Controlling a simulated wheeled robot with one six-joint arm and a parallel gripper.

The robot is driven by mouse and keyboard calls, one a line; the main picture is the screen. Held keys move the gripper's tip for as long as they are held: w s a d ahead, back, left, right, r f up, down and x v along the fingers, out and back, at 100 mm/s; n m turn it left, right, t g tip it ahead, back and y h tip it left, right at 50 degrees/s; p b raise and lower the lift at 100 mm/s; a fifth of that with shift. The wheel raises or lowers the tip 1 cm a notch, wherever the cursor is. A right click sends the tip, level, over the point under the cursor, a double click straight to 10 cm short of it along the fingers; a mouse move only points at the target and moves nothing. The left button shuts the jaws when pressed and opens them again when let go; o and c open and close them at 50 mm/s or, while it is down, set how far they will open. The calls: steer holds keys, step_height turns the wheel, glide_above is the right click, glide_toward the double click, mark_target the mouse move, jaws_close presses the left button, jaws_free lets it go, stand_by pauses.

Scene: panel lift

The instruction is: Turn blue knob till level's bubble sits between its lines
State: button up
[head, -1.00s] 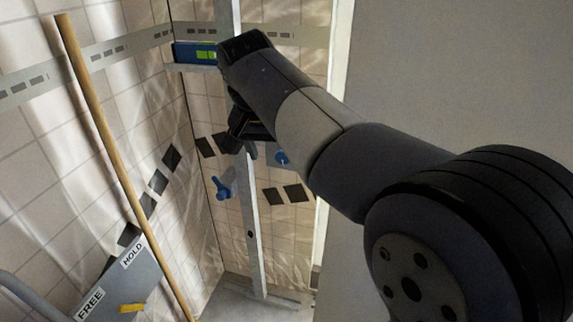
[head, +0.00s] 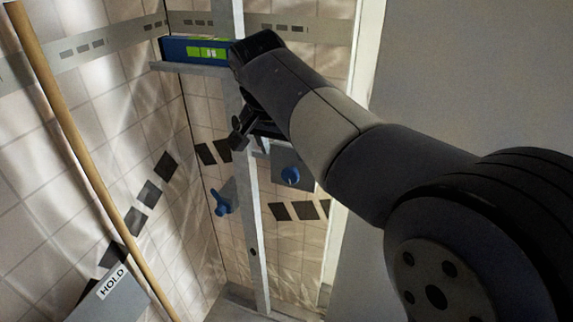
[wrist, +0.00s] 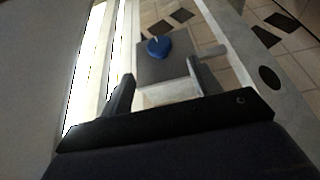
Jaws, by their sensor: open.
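The blue level (head: 195,49) lies on a ledge at the upper left of the head view. Its green vial (head: 207,53) faces me; pale marks show in it, but I cannot tell bubble from lines. My gripper (wrist: 160,82) is open and empty, apart from the knob. In the head view my gripper (head: 250,130) is partly hidden behind my arm.
A second blue handle (head: 222,199) is on the left of the metal post (head: 250,220). A wooden pole (head: 80,150) leans at the left. A grey panel labelled HOLD (head: 120,295) is at lower left. A pale wall (head: 470,80) fills the right.

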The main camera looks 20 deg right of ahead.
mark_target(289, 173)
steer(key=b+x, duration=0.2)
steer(key=x, duration=0.8)
steer(key=shift+s+f, duration=0.1)
steer(key=c, duration=0.9)
